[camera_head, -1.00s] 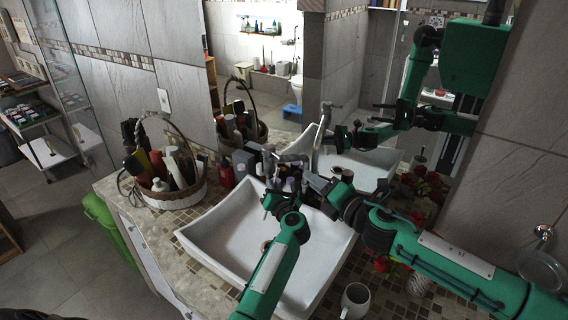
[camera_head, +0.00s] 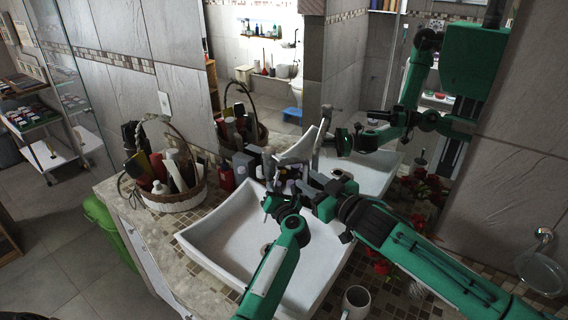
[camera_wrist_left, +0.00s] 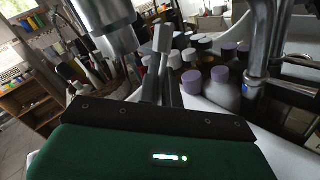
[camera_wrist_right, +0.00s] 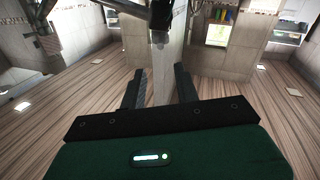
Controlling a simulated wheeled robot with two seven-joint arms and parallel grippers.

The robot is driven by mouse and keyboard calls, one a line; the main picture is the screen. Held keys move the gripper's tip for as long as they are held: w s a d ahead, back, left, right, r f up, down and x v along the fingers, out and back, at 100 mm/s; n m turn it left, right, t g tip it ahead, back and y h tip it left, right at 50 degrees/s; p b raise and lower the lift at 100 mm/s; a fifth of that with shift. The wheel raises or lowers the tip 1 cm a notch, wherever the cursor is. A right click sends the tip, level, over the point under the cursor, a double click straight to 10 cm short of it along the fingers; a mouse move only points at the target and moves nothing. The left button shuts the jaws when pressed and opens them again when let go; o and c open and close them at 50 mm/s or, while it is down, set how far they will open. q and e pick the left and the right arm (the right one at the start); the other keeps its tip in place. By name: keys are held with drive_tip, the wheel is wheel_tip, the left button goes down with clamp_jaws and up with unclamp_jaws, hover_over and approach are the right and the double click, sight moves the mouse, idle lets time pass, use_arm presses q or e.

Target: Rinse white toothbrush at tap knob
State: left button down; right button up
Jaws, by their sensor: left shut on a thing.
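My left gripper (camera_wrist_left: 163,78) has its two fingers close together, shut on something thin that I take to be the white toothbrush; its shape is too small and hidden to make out. In the head view the left gripper (camera_head: 280,196) is over the back of the white sink. My right gripper (camera_wrist_right: 160,88) has its fingers apart and nothing clear between them. In the head view its hand (camera_head: 322,192) is close to the right of the left gripper, near the tap. The chrome tap (camera_head: 317,150) stands behind the sink; it shows at right in the left wrist view (camera_wrist_left: 264,45). I cannot single out its knob.
The white sink (camera_head: 215,238) is below both hands. Several purple-capped bottles (camera_wrist_left: 222,85) crowd behind it. A wicker basket (camera_head: 175,202) stands left, a mug (camera_head: 355,303) at front right, red flowers at right. The mirror behind repeats the room and my arm.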

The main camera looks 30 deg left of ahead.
sight(273, 156)
drive_tip(key=x, duration=1)
drive_tip(key=shift+a, duration=0.35)
drive_tip(key=shift+w, duration=0.15)
drive_tip(key=shift+c, duration=0.4)
clamp_jaws()
